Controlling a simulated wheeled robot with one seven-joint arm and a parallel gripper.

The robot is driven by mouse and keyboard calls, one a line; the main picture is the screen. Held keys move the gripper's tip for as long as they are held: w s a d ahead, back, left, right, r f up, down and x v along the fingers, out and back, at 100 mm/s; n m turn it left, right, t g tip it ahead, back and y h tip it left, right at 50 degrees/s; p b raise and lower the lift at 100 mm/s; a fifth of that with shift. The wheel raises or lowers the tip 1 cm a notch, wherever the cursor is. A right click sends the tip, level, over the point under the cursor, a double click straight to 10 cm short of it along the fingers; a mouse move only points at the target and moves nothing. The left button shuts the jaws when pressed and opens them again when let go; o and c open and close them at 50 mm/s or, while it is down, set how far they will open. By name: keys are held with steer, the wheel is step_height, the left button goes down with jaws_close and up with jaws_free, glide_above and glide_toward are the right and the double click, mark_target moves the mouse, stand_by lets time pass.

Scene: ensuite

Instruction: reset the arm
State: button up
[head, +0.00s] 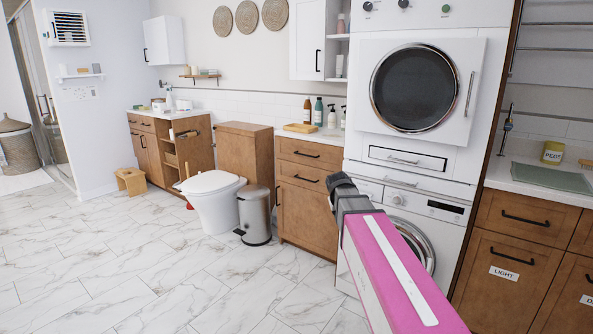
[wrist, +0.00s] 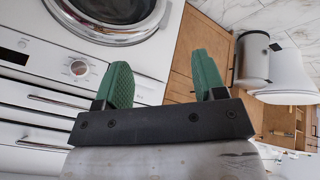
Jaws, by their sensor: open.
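My arm, with a pink and white link, reaches from the lower right of the head view toward the washing machine (head: 414,232). My gripper (head: 340,180) is at its far end, in front of the machine's left edge and the brown cabinet. In the wrist view my gripper (wrist: 163,85) shows two green fingers set wide apart with nothing between them. It is open and empty. Behind the fingers the wrist view shows the white machine front with its round door (wrist: 110,15) and a brown cabinet (wrist: 205,40).
A dryer (head: 414,90) stacks above the washing machine. A toilet (head: 212,195) and a pedal bin (head: 254,214) stand left of the brown cabinet (head: 307,205). A counter (head: 530,185) with drawers is at right. The marble floor (head: 130,270) is clear at left and front.

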steer(key=s+f+g+y, duration=0.3)
steer(key=s+f+g, duration=0.1)
steer(key=s+f, duration=1.5)
steer(key=shift+s+d+f+m+g, duration=0.15)
steer(key=shift+s+f+m+g, duration=0.2)
steer(key=shift+s, duration=0.5)
